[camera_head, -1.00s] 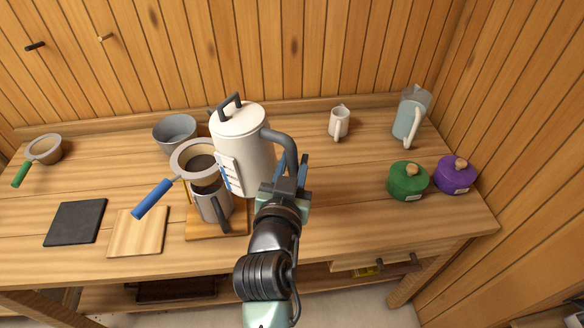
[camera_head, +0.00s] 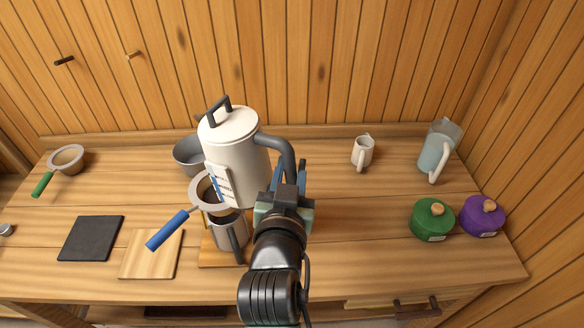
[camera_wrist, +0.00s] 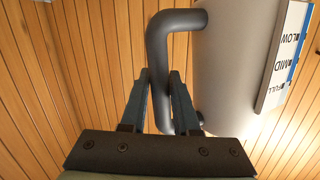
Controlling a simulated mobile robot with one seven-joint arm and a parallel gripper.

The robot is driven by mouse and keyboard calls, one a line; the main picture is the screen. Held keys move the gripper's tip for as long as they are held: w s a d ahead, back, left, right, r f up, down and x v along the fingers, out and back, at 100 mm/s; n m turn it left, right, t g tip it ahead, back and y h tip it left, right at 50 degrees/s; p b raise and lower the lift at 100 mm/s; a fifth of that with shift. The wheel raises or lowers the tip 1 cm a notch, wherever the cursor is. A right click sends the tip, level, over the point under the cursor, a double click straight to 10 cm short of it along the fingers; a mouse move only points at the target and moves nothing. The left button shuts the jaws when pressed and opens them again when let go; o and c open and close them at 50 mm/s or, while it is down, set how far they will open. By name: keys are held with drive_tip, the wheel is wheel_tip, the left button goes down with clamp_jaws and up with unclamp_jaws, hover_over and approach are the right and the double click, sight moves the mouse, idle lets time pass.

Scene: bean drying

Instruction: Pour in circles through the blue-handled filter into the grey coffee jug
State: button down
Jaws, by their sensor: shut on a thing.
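My gripper (camera_head: 288,182) is shut on the dark grey handle (camera_wrist: 160,70) of a white kettle (camera_head: 238,165). The kettle is held up, roughly upright, and hides the right part of the blue-handled filter in the head view. A level strip marked LOW, MID and FULL (camera_wrist: 284,55) is on its side. The filter's ring (camera_head: 197,192) shows at the kettle's left, with its blue handle (camera_head: 167,230) pointing down-left. The grey coffee jug (camera_head: 225,232) stands below the filter on a wooden board (camera_head: 211,256). The kettle's spout and the filter's inside are mostly hidden. No stream of water shows.
A grey bowl (camera_head: 187,154) stands behind the filter. A green-handled filter (camera_head: 66,158), dark slab (camera_head: 91,238) and light wooden board (camera_head: 152,254) lie left. At right are a white mug (camera_head: 362,151), glass pitcher (camera_head: 436,152), green pot (camera_head: 432,221) and purple pot (camera_head: 482,216).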

drive_tip(key=shift+f+b, duration=1.3)
drive_tip(key=shift+f, duration=0.15)
drive_tip(key=shift+r+p, duration=0.45)
drive_tip(key=shift+p, duration=0.1)
drive_tip(key=r+p, duration=0.1)
drive_tip(key=p, duration=0.1)
drive_tip(key=r+n+p, duration=0.1)
drive_tip(key=d+n+p, duration=0.1)
drive_tip(key=p, duration=0.1)
drive_tip(key=shift+s+r+g+h+p, duration=0.3)
drive_tip(key=shift+r+p, duration=0.05)
drive_tip(key=shift+r, duration=0.05)
wheel_tip(320, 180, up, 3)
drive_tip(key=n+p, duration=0.1)
drive_tip(key=p, duration=0.4)
drive_tip(key=shift+f+n+g+h, duration=0.15)
drive_tip(key=shift+n+g+h, duration=0.15)
drive_tip(key=shift+n+g, duration=0.1)
drive_tip(key=shift+w+a+f+n+g+h, duration=0.15)
drive_tip(key=shift+f+n+g+h, duration=0.1)
drive_tip(key=shift+f+n, duration=0.3)
drive_tip(key=shift+a+f+n+g+h, duration=0.15)
drive_tip(key=shift+f+n+g, duration=0.15)
drive_tip(key=shift+f, duration=0.3)
drive_tip(key=shift+w, duration=0.1)
drive_tip(key=shift+s+d+r+n+p, duration=0.2)
drive_tip(key=shift+s+n+p, duration=0.15)
drive_tip(key=shift+p, duration=0.35)
drive_tip(key=shift+w, duration=0.2)
